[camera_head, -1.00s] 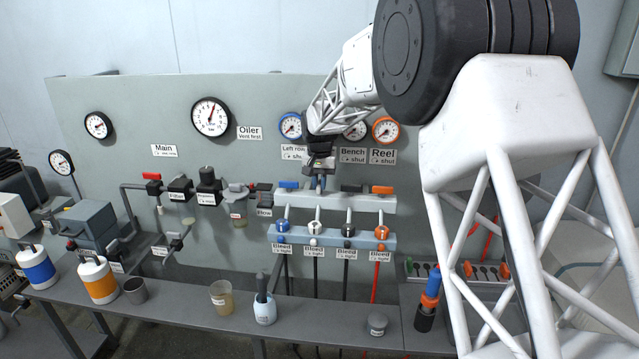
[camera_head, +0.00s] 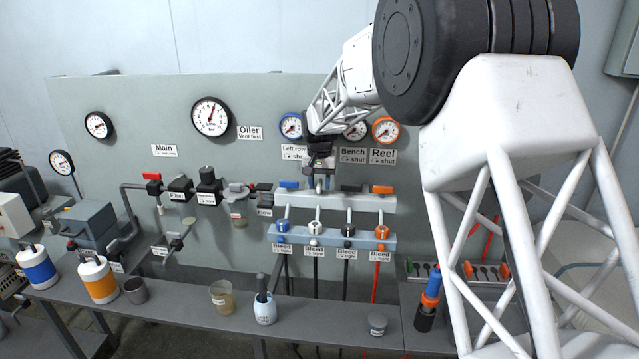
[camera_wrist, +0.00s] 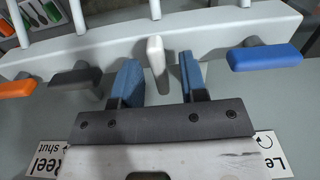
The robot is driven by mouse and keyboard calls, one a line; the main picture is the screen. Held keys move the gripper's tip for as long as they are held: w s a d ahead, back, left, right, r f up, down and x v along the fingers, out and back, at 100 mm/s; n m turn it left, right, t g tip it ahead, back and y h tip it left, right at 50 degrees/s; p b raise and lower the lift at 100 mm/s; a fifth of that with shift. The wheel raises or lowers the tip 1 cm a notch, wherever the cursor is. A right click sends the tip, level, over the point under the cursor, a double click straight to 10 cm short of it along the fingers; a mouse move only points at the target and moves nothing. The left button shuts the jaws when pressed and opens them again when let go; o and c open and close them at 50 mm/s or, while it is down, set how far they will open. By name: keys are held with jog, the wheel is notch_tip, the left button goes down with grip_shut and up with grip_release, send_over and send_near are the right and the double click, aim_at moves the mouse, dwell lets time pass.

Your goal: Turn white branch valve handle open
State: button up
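The white branch valve handle (camera_wrist: 156,62) is in the middle of the wrist view, on the pale manifold bar (camera_wrist: 215,32). It points across the bar, while the other handles lie along it. My gripper (camera_wrist: 160,78) has its two blue fingers on either side of the white handle, with a visible gap on each side. The gripper is open around it. In the head view my gripper (camera_head: 319,176) reaches down to the bar (camera_head: 345,201) between the blue and black handles and hides most of the white one.
A blue handle (camera_wrist: 265,56) is on one side, and black (camera_wrist: 76,78) and orange (camera_wrist: 16,88) handles are on the other. Below are bleed valves on a blue bar (camera_head: 333,238). Gauges and labels (camera_head: 353,155) are on the panel above.

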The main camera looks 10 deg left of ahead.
aim_at(321, 184)
jog(key=shift+r, duration=0.15)
jog(key=shift+r, duration=3.75)
jog(key=shift+s+d+r, duration=0.25)
jog(key=shift+d, duration=0.05)
jog(key=s+d+r+t, duration=0.1)
jog(key=s+d+r, duration=0.3)
jog(key=s+d, duration=0.75)
jog(key=s+d+r, duration=0.4)
jog(key=s+d, duration=0.4)
jog(key=s, duration=0.6)
jog(key=s+d+f, duration=0.3)
jog(key=s, duration=0.6)
jog(key=s+d+f+t, duration=0.1)
jog(key=s+d+f, duration=0.1)
jog(key=s, duration=0.8)
jog(key=s+d+f, duration=0.3)
jog(key=s+d, duration=0.1)
jog(key=s, duration=0.5)
jog(key=shift+s+d+f+t, duration=0.25)
jog(key=shift+d+f+t, duration=0.05)
jog(key=shift+d+f, duration=0.1)
